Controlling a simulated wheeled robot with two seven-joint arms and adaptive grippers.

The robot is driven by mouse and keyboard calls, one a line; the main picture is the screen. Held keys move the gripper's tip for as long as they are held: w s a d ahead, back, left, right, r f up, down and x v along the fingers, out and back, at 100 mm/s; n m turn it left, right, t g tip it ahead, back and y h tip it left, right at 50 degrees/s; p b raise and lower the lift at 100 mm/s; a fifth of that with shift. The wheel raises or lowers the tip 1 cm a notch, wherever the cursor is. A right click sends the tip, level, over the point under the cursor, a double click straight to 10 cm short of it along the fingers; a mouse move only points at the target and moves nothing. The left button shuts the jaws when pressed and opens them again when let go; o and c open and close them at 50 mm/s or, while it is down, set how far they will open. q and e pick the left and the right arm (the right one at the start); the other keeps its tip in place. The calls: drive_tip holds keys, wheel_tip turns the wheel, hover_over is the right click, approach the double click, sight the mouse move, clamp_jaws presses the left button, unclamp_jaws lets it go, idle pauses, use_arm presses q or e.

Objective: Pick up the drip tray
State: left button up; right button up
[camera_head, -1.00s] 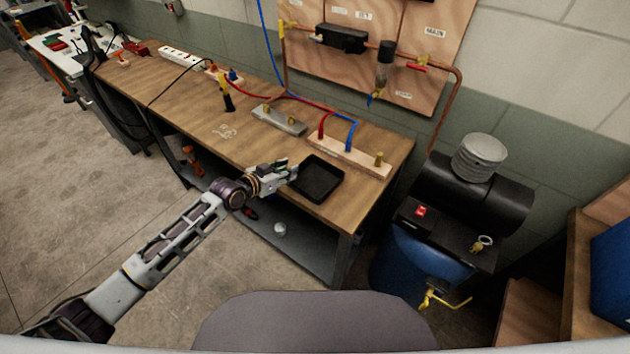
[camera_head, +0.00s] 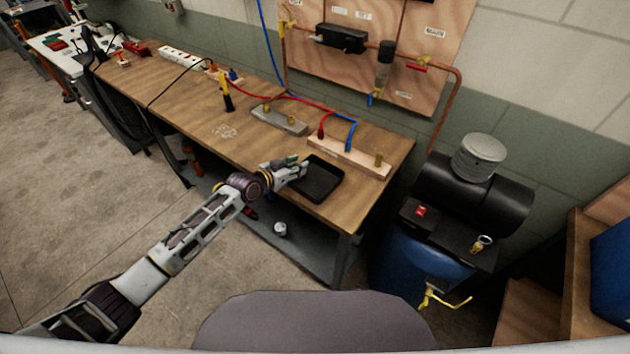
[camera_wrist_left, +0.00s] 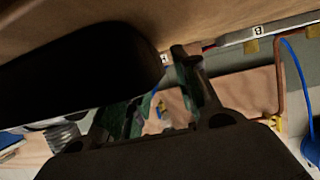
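The drip tray (camera_head: 321,181) is a black, shallow, square tray lying flat on the right end of the wooden workbench. My left gripper (camera_head: 304,168) is at the tray's left edge, with its fingers pointing toward it. The fingers look parted, and I cannot tell whether they touch the rim. In the left wrist view a large dark rounded shape (camera_wrist_left: 80,75), which looks like the tray, fills the left side close to the fingers (camera_wrist_left: 160,100). My right gripper is not in view.
A wooden block (camera_head: 348,157) with brass posts and red and blue leads stands behind the tray, with a grey metal block (camera_head: 279,120) to its left. A blue tank with a black compressor (camera_head: 470,195) stands right of the bench.

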use_arm(q)
clamp_jaws()
idle(0.5)
wheel_tip(320, 180, up, 10)
idle(0.6)
idle(0.4)
